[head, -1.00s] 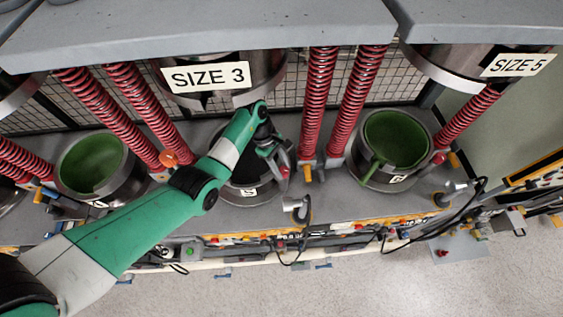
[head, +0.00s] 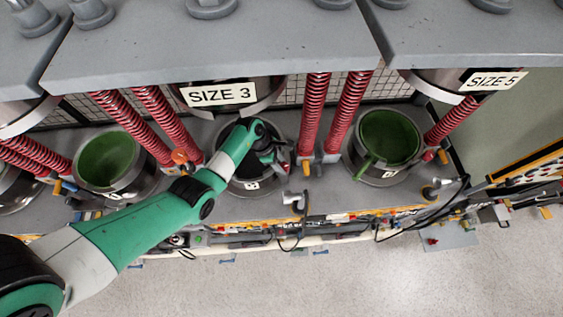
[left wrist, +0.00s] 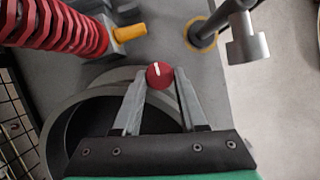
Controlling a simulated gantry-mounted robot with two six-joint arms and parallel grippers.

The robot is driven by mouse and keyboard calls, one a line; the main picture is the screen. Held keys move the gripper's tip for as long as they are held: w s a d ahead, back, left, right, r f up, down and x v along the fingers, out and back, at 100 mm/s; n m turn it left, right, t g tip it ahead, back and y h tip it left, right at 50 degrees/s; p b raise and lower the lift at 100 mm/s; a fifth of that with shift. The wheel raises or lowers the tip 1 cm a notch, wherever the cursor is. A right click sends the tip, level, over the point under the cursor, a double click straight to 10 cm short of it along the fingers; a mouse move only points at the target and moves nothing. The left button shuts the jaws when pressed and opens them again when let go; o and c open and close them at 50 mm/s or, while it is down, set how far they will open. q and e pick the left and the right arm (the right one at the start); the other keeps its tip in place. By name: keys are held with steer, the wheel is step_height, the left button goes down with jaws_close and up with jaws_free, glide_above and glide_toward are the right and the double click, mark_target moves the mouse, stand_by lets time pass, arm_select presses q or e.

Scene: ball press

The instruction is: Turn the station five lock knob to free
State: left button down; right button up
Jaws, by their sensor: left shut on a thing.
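A red knob with a white pointer line (left wrist: 159,74) shows in the left wrist view, on the grey deck at the rim of a dark cup (left wrist: 93,126). The pointer line runs nearly straight up in that view. My left gripper (left wrist: 158,82) is shut on this knob, one fingertip on each side. In the head view my left gripper (head: 276,157) is at the right rim of the middle cup (head: 240,188), below the SIZE 3 sign (head: 219,94). There the knob is mostly hidden by the gripper. My right gripper is not in view.
Green-lined cups stand at the left (head: 108,160) and right (head: 389,137). Red springs (head: 314,112) rise beside the middle cup. An orange peg (left wrist: 128,32) and a grey post fitting (left wrist: 246,45) stand near the knob. The SIZE 5 sign (head: 493,81) is at upper right.

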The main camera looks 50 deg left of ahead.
arm_select(q)
steer(key=shift+c, duration=2.3)
jaws_free()
steer(key=p+v, duration=0.1)
steer(key=v, duration=0.6)
steer(key=shift+r, duration=0.35)
